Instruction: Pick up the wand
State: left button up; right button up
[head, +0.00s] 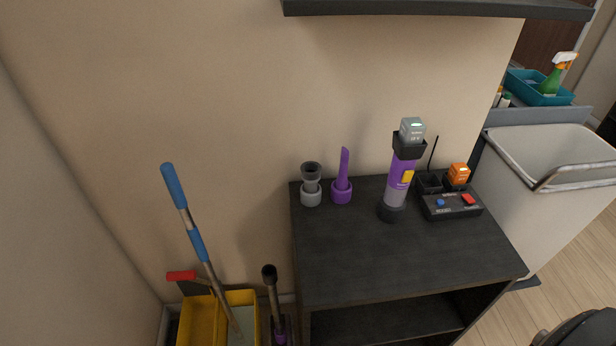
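The wand (273,293) appears to be the upright tube with a dark, open top end and a grey shaft. It stands on the floor between the yellow bucket and the left side of the dark cabinet. A purple part shows at its lower end, and the picture's bottom edge cuts it off. A purple and grey handheld vacuum (400,178) stands upright on the cabinet top, with a grey block on its upper end. Neither of my grippers shows in the head view.
The dark cabinet (390,260) has a clear front top; a grey nozzle (311,186), purple crevice tool (342,180) and black charger (450,204) stand at its back. A yellow bucket (193,322) holds a blue-handled mop (196,243). A shelf (440,9) overhangs; a cart bin (530,200) stands right.

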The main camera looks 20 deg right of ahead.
aim_at(268, 272)
jog(key=k+l, duration=0.15)
jog(key=k, duration=0.45)
jog(key=k+l, duration=0.15)
jog(key=k, duration=0.4)
jog(key=i+j, duration=0.3)
jog(key=j, duration=0.15)
jog(key=i+j, duration=0.3)
jog(key=j, duration=0.15)
jog(key=i+j, duration=0.65)
jog(key=j, duration=0.2)
